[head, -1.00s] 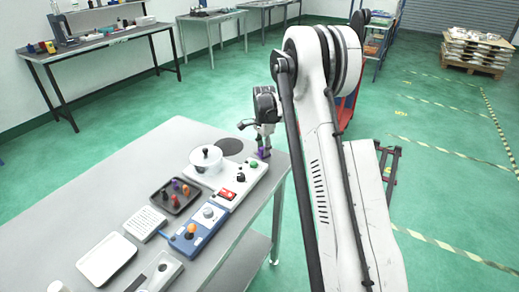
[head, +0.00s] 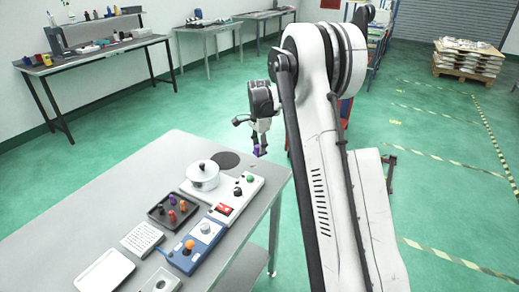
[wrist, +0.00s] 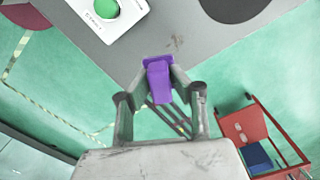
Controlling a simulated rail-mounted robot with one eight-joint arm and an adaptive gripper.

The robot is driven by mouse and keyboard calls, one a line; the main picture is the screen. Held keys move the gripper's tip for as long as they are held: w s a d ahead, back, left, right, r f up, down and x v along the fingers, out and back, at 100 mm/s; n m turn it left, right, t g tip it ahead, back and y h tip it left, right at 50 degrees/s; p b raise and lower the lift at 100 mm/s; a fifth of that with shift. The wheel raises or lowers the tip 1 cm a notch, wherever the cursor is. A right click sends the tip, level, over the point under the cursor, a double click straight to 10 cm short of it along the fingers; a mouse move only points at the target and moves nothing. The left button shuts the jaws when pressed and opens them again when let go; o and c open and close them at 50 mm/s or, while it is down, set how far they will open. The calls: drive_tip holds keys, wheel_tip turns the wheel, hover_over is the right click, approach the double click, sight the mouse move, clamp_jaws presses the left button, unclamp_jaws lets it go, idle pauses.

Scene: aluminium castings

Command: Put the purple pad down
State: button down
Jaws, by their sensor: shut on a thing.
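The purple pad (wrist: 158,80) is a small purple piece held between the fingers of my gripper (wrist: 158,84) in the wrist view. In the head view my gripper (head: 258,144) is at the far right edge of the grey table (head: 120,192), with the purple pad (head: 257,151) showing small between its fingertips. The wrist view shows the table edge right by the pad, with green floor below. Whether the pad touches the table is hard to tell.
A white control box with a green button (head: 250,178) and a white lidded pot (head: 202,176) stand near my gripper. A dark round disc (head: 225,160) lies on the table's far end. A dark tray (head: 172,211) of coloured pegs and a blue box (head: 195,245) are nearer. A red cart (wrist: 245,125) stands on the floor.

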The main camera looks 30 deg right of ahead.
idle(0.4)
drive_tip(key=s+a+r+n+b, duration=0.3)
drive_tip(key=s+a+n+b, duration=0.2)
drive_tip(key=s+a, duration=0.1)
hover_over(275, 172)
wheel_tip(275, 172, down, 7)
drive_tip(key=shift+s+a+r, duration=0.1)
drive_tip(key=shift+r, duration=0.05)
drive_tip(key=shift+f+p, duration=0.3)
drive_tip(key=shift+f, duration=1.7)
drive_tip(key=shift+f, duration=0.15)
drive_tip(key=c, duration=1.6)
unclamp_jaws()
drive_tip(key=shift+o, duration=0.2)
